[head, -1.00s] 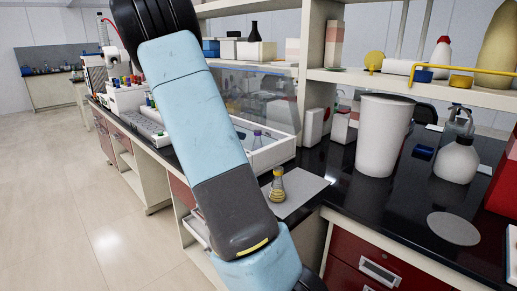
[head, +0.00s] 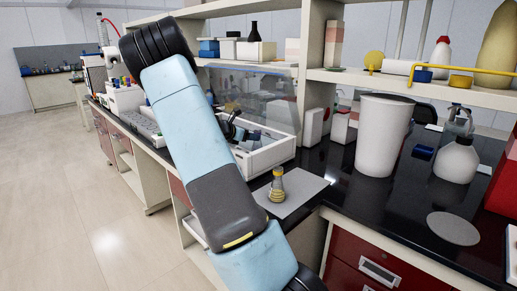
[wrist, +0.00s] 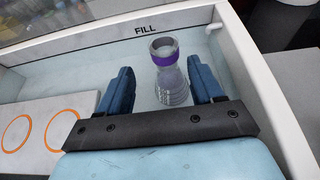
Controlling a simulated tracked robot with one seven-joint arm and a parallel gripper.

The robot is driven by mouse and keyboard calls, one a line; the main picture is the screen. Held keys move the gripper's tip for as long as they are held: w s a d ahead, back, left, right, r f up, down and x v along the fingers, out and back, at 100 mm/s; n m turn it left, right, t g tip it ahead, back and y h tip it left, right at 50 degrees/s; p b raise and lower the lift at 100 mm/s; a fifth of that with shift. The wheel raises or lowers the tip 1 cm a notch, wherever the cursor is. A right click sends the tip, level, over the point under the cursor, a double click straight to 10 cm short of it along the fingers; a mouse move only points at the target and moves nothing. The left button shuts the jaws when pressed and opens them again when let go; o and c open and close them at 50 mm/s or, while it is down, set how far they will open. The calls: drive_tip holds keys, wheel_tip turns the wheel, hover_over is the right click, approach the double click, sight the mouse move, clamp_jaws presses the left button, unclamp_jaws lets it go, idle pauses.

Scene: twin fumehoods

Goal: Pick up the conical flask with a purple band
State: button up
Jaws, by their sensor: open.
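The conical flask with a purple band (wrist: 172,82) stands upright in the wrist view, on the pale floor of a white-walled tray beside the word FILL. It is clear, with the purple band around its neck. My gripper (wrist: 159,68) is open, its two blue fingers on either side of the flask in the picture. The right finger appears close to the flask, with a wider gap at the left finger. I cannot tell how deep the flask is between them. In the head view my gripper (head: 234,128) shows dark inside the glass-fronted hood.
A yellow-banded flask (head: 277,187) stands on a grey mat (head: 304,189) in front of the hood (head: 270,153). A white panel with orange circles (wrist: 42,132) lies left of the fingers. A white bin (head: 382,140) stands to the right.

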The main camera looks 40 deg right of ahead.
sight(257, 143)
drive_tip(key=x, duration=0.4)
drive_tip(key=shift+s+d+f, duration=0.3)
drive_tip(key=shift+d, duration=0.05)
drive_tip(key=shift+c, duration=0.3)
clamp_jaws()
drive_tip(key=shift+r, duration=0.15)
